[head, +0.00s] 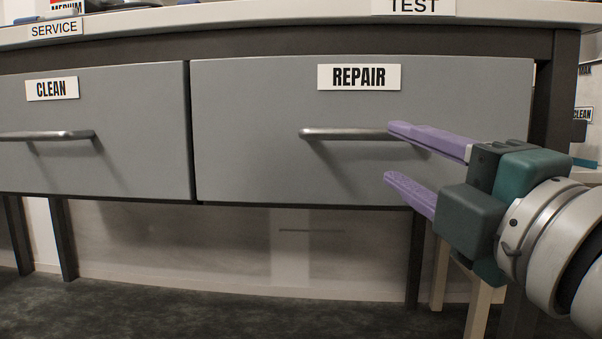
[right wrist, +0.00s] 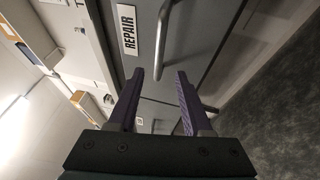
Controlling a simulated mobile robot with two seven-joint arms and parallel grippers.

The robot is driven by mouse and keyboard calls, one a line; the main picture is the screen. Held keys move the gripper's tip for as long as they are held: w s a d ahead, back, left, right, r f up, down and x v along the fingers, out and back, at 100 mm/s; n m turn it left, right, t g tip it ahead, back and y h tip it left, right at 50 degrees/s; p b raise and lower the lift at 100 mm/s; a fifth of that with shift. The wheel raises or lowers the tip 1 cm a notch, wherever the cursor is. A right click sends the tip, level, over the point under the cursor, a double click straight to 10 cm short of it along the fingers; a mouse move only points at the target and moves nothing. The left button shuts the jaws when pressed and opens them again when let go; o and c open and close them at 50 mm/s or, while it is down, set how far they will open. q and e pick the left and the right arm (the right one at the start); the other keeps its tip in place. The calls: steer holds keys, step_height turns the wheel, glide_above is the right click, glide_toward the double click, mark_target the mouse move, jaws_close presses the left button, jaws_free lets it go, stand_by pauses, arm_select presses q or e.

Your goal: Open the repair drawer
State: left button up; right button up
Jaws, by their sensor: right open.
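The repair drawer (head: 260,165) is a grey front under the bench top with a REPAIR label (head: 359,77). It looks shut, its face about level with the clean drawer beside it. Its handle (head: 343,133) is a horizontal metal bar; its right end is hidden behind my upper finger. My right gripper (head: 387,153) is open and empty, with purple fingers one above the other at the right part of the handle. In the right wrist view the handle (right wrist: 163,38) lies ahead of the open fingertips (right wrist: 160,73), not clearly between them. My left gripper is out of view.
The clean drawer (head: 120,155) with its own handle (head: 48,135) is on the left. The bench top edge (head: 250,14) runs above, with SERVICE and TEST labels. Dark bench legs (head: 62,240) and a pale wooden stool-like leg (head: 440,275) stand below. Floor in front is clear.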

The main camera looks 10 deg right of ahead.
mark_target(364, 136)
steer(key=b+x, duration=0.3)
steer(key=x, duration=0.5)
steer(key=shift+w, duration=0.1)
steer(key=shift+b+x, duration=0.3)
steer(key=shift+x, duration=0.5)
steer(key=shift+d+r, duration=0.1)
steer(key=shift+r, duration=0.05)
jaws_close()
stand_by(0.5)
